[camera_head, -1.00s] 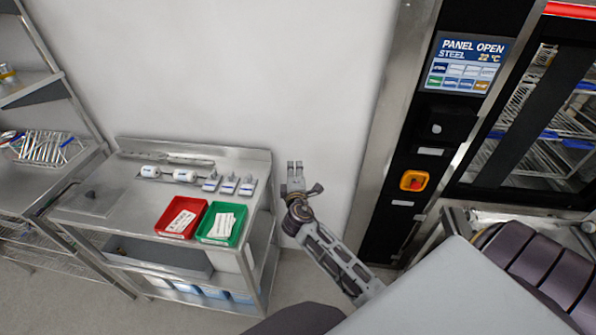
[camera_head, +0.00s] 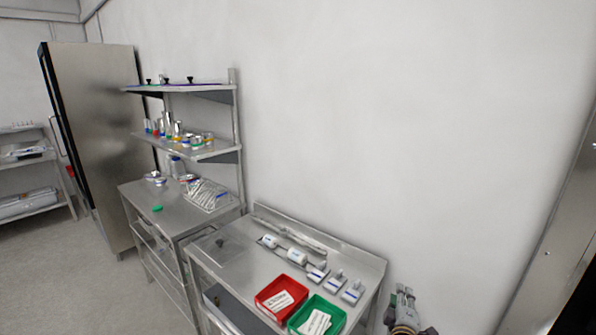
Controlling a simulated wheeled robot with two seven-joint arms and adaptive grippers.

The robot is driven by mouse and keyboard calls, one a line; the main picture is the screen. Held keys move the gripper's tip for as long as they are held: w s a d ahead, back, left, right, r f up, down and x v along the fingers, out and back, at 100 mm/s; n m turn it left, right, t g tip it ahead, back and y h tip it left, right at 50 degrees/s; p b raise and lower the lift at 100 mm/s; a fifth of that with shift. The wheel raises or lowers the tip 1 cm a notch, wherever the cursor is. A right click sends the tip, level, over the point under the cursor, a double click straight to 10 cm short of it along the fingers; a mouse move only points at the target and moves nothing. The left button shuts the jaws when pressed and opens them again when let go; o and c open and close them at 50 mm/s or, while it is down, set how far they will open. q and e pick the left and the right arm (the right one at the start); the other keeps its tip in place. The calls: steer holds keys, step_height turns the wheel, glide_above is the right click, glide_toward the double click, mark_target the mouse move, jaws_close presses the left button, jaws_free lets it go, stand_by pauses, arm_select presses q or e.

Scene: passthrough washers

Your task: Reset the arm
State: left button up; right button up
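My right gripper (camera_head: 405,293) shows at the bottom edge, just right of the steel bench (camera_head: 371,268). Its fingertips point up in the picture and nothing shows between them. It is small and partly cut off by the frame, so I cannot tell whether the fingers are open or shut. Most of the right arm is out of the frame. My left gripper and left arm are not in view.
A red tray (camera_head: 262,299) and a green tray (camera_head: 340,318) with packets sit on the bench, with white bottles behind. A second steel bench (camera_head: 178,216), shelves and a tall steel cabinet (camera_head: 100,130) stand left. Bare wall lies behind.

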steer(key=s+a+f+m+g+y, duration=0.15)
steer(key=s+f, duration=0.35)
steer(key=f, duration=0.9)
steer(key=s+a+f+m+g+y, duration=0.1)
steer(key=s+f+m+g+y, duration=0.2)
steer(key=f, duration=1)
steer(key=s+a+f+m+g+y, duration=0.15)
steer(key=s+f, duration=0.45)
steer(key=f, duration=0.8)
steer(key=s+f+m+g, duration=0.1)
steer(key=s+f+g, duration=0.1)
steer(key=s+f, duration=0.6)
steer(key=s+f+m+g, duration=0.1)
steer(key=s+f+g, duration=0.2)
steer(key=s+f, duration=0.5)
steer(key=s+f+g, duration=0.1)
steer(key=s+f, duration=0.1)
steer(key=s, duration=1)
steer(key=s+a+f+g+b, duration=0.1)
steer(key=s+f+g, duration=0.1)
steer(key=s, duration=1)
steer(key=shift+a, duration=0.15)
steer(key=shift+f, duration=0.1)
